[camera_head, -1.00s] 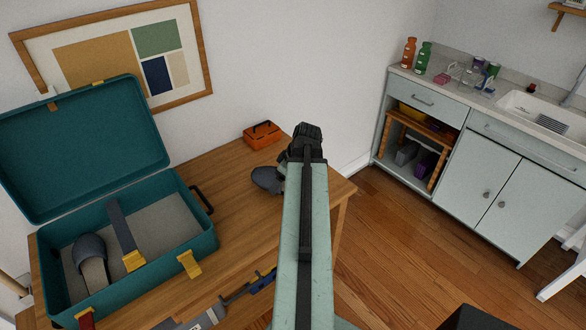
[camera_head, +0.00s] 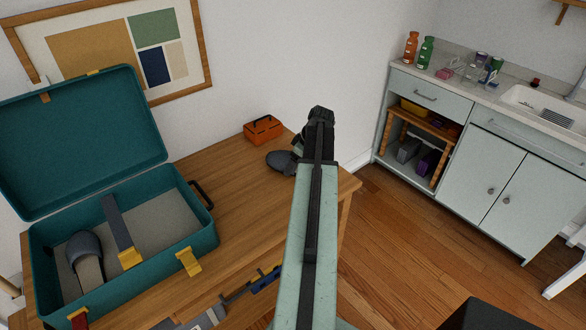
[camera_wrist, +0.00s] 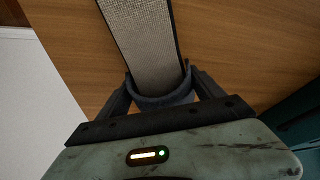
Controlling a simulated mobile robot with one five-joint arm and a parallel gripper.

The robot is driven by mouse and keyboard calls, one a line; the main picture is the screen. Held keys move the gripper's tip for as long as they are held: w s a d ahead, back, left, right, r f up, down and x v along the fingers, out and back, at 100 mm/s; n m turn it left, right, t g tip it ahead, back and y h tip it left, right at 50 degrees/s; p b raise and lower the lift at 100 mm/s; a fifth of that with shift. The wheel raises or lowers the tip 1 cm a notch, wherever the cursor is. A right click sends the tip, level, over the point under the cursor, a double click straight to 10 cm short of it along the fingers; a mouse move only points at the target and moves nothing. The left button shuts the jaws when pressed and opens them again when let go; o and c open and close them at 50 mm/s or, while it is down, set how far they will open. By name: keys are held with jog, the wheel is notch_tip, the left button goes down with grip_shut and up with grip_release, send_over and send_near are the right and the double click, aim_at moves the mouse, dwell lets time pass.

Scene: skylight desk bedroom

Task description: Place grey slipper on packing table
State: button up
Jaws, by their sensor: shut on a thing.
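A grey slipper (camera_head: 281,162) is at the far right part of the wooden packing table (camera_head: 235,180). My gripper (camera_head: 316,130) is at its right end in the head view, and my arm hides part of it. In the wrist view, the slipper (camera_wrist: 147,38) stretches away from between the fingers of my gripper (camera_wrist: 162,92), which is shut on its dark band. The slipper is over the table top (camera_wrist: 225,40); I cannot tell whether it touches the wood. A second grey slipper (camera_head: 87,262) lies inside the open teal suitcase (camera_head: 205,237).
An orange toolbox (camera_head: 263,130) stands on the table just behind the held slipper. The suitcase fills the table's left part. A tool with blue and yellow parts (camera_head: 265,280) lies near the front edge. Bare wood lies between the suitcase and the slipper.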

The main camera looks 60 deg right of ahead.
jog(key=shift+w+a+f, duration=0.2)
jog(key=shift+w+f, duration=0.05)
jog(key=shift+f, duration=0.15)
jog(key=o, duration=1.5)
jog(key=p+v, duration=1.1)
jog(key=v, duration=0.1)
jog(key=shift+r+p, duration=0.25)
jog(key=shift+p, duration=0.05)
